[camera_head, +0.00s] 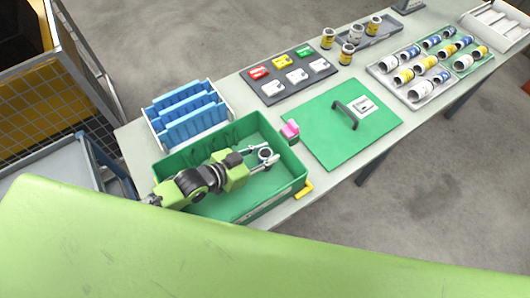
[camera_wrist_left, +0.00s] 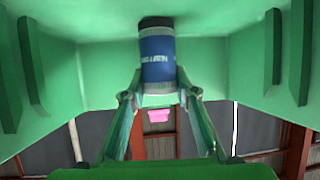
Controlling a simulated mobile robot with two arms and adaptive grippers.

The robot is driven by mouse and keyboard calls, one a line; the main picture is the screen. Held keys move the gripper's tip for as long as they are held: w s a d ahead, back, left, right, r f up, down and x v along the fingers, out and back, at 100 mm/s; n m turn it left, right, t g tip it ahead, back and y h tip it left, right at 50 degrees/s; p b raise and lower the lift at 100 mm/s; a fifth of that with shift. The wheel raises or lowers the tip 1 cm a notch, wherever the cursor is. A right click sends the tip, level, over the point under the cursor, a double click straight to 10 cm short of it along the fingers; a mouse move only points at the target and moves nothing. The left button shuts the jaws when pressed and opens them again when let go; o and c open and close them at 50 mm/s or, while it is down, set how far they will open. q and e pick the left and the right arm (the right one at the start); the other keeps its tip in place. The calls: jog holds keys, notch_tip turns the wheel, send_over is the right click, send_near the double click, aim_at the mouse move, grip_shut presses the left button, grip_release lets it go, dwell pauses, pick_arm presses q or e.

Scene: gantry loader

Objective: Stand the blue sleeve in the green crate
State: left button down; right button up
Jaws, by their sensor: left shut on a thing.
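The green crate (camera_head: 292,190) stands open at the near left of the table. My left gripper (camera_head: 266,157) reaches down inside it, near its right end. In the left wrist view, the blue sleeve (camera_wrist_left: 157,58), with a blue label, a dark end and a pale end, is between the fingertips of the left gripper (camera_wrist_left: 158,97), which is shut on it. The crate's green walls (camera_wrist_left: 220,65) surround it there. In the head view, only a pale round end shows between the fingers. I cannot tell whether the sleeve touches the crate floor. My right gripper is not in view.
A blue slotted rack (camera_head: 187,113) stands behind the crate. A green lid (camera_head: 325,140) with a dark handle lies to its right, with a pink block (camera_head: 290,131) between. Beyond are a dark tray of coloured blocks (camera_head: 272,90), loose cans and trays of sleeves (camera_head: 413,92).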

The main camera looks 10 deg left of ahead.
pick_arm(q)
jog(key=c, duration=1.6)
grip_release()
jog(key=shift+r, duration=0.1)
jog(key=shift+s+a, duration=0.25)
jog(key=shift+s, duration=0.1)
jog(key=shift+b+v, duration=0.6)
jog(key=shift+v, duration=5.05)
jog(key=shift+w, duration=0.1)
